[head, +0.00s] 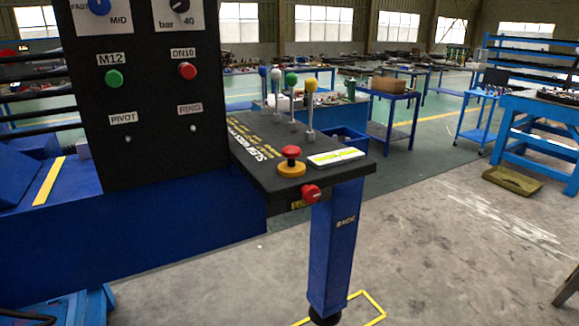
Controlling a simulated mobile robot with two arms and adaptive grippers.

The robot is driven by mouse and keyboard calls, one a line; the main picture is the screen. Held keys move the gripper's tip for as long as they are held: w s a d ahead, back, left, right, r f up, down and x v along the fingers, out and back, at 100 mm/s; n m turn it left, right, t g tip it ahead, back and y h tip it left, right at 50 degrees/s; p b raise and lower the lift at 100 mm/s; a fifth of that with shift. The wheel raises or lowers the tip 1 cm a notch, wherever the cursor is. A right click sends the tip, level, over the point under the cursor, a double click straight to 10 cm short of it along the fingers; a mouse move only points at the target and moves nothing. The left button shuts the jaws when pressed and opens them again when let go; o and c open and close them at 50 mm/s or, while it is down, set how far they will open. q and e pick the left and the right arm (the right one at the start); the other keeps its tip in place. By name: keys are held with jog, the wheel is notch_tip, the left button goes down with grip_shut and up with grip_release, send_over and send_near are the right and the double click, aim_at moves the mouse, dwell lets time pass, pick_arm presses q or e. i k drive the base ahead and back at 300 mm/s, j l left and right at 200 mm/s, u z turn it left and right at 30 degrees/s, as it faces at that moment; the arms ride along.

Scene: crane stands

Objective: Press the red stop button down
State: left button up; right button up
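A red mushroom-shaped stop button (291,153) stands on a yellow round base on the dark top of the control stand (262,160), near its front edge. It looks upright, with a short stem visible between the red cap and the yellow base. Another red knob (311,194) sits on the stand's front face, lower and to the right. A red button (187,71) labelled DN10 is on the black upright panel at the left. Neither of my grippers shows in the head view.
Several levers with coloured balls, one yellow (311,85), rise behind the stop button. A white-and-green label block (336,157) lies right beside it. The black panel (145,110) stands to the left. A blue post (334,240) supports the stand. Open floor lies at right.

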aim_at(291, 152)
jog(key=i+l+u, duration=0.1)
jog(key=u, duration=0.4)
jog(key=i+l+u, duration=0.1)
jog(key=u, duration=0.35)
jog(key=l+u, duration=0.2)
jog(key=u, duration=0.3)
jog(key=l+u, duration=0.2)
jog(key=l, duration=0.55)
jog(key=i+l+u, duration=0.1)
jog(key=l+u, duration=0.15)
jog(key=l, duration=0.55)
jog(key=l+u, duration=0.2)
jog(key=l, duration=0.5)
jog(key=k+l+u, duration=0.25)
jog(key=l, duration=1.4)
jog(key=k, duration=0.05)
